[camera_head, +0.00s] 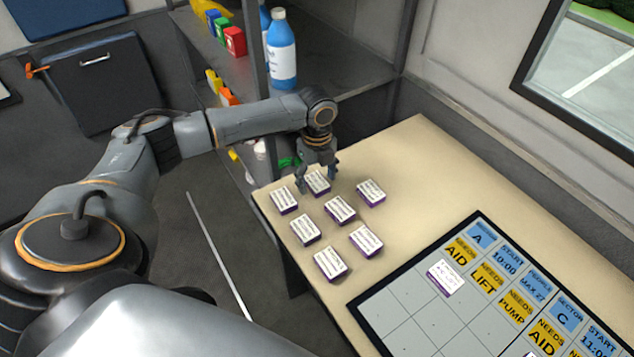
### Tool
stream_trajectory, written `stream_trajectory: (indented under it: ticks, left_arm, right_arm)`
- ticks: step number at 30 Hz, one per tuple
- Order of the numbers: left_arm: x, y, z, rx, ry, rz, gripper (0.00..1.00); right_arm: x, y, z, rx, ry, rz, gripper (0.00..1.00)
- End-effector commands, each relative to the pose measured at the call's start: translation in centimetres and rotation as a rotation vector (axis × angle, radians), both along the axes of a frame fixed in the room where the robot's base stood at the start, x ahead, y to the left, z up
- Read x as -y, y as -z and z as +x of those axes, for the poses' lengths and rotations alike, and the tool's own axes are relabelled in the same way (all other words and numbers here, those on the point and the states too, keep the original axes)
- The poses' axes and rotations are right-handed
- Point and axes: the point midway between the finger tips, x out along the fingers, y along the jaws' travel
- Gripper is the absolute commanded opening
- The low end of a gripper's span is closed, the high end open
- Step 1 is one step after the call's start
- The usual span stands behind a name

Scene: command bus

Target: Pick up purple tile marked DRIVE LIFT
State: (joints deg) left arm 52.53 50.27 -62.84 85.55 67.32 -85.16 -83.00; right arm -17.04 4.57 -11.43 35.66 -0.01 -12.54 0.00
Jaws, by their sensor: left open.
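Several white-topped tiles with purple sides lie apart on the tan table, among them a far-left tile (283,199), a far-right tile (371,192), a middle tile (340,209) and a near tile (330,263). Their print is too small to read, so I cannot tell which one is marked DRIVE LIFT. My left gripper (318,182) is open, pointing down over the back tile (317,184) with its fingers around or just above it. The fingers partly hide that tile. I cannot tell whether they touch it. My right gripper is not in view.
The table's back right is clear.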

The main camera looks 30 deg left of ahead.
Motion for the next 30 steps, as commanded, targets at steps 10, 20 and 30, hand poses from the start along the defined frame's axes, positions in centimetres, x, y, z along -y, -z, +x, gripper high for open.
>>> stream_trajectory:
  ticks: [10, 20, 30]
  left_arm:
    - [0.0, 0.0, 0.0, 0.000, 0.000, 0.000, 0.25]
    - [0.0, -0.1, 0.0, 0.000, 0.000, 0.000, 0.11]
    - [0.0, -3.2, 0.1, 0.004, 0.000, -0.001, 0.11]
  right_arm:
    - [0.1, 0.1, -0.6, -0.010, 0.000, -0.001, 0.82]
    - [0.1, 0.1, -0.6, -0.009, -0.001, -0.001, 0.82]
    - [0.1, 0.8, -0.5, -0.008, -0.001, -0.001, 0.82]
